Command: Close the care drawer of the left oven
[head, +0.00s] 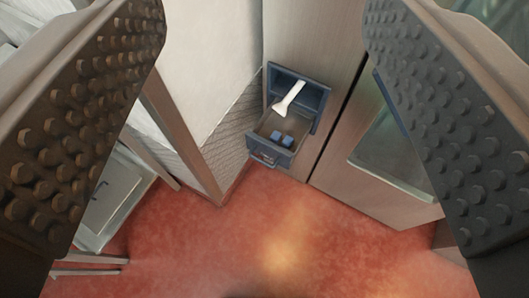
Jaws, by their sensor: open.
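The care drawer (268,151) is a small blue-grey drawer pulled out from a recess low in the steel front of the oven (345,150). A white brush or scraper-like tool (289,98) leans in it, and small blue blocks (283,138) lie inside. The drawer's handle shows on its front face. My gripper (265,130) is open, with its two studded black fingers at the left and right edges of the view. The drawer shows between them, farther off, and neither finger touches it.
A white wall (210,70) with a wooden corner post stands left of the drawer. A glass door panel (390,150) is to the right. A grey cabinet (115,195) and rails are at the lower left. The red floor (270,245) in front of the drawer is clear.

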